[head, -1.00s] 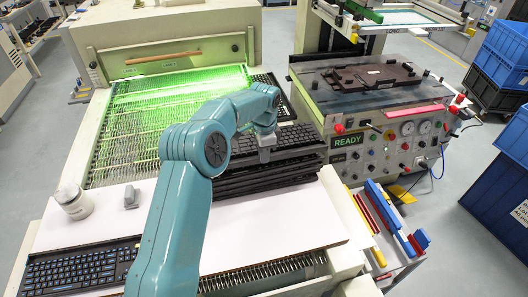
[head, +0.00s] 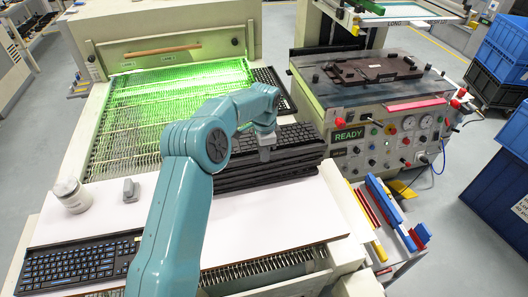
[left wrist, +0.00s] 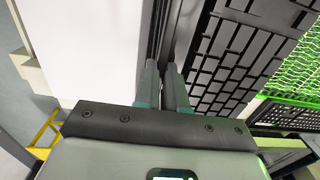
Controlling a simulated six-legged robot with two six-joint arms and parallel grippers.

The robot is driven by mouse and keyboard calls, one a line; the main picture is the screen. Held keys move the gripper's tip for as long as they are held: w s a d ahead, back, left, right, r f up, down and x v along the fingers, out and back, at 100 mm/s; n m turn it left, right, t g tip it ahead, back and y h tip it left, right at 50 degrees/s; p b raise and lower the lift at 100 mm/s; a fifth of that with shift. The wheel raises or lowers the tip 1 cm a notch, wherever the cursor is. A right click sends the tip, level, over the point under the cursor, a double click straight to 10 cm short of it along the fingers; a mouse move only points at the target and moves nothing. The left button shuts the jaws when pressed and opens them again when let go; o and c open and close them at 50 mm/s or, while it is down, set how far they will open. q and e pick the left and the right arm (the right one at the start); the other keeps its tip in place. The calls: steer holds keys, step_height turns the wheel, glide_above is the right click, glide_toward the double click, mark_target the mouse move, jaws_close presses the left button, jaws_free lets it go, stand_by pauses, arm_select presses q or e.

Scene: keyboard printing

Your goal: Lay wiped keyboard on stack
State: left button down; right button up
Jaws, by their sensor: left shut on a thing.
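A black keyboard without visible legends (head: 295,136) lies flat at the top of a stack of dark keyboards (head: 262,178), in the middle of the head view. My left gripper (head: 265,154) is at the front edge of this top keyboard, shut on it. In the left wrist view the two fingers (left wrist: 165,85) are close together at the keyboard's edge, and its empty key grid (left wrist: 235,60) spreads to the right. My arm hides part of the keyboard and stack on the left. My right gripper is not in view.
A keyboard with blue-lit legends (head: 75,266) lies at the front left, near a white jar (head: 72,195) and a grey block (head: 130,190). The white board (head: 275,218) is clear in front of the stack. A green-lit mesh conveyor (head: 125,130) lies behind; a press marked READY (head: 348,135) stands right.

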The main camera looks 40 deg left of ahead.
arm_select(q)
steer(key=shift+f, duration=0.35)
steer(key=c, duration=1.1)
jaws_free()
step_height(320, 180, up, 7)
steer(key=p, duration=0.5)
steer(key=shift+r, duration=0.1)
steer(key=shift+s+d, duration=0.1)
steer(key=shift+s, duration=0.05)
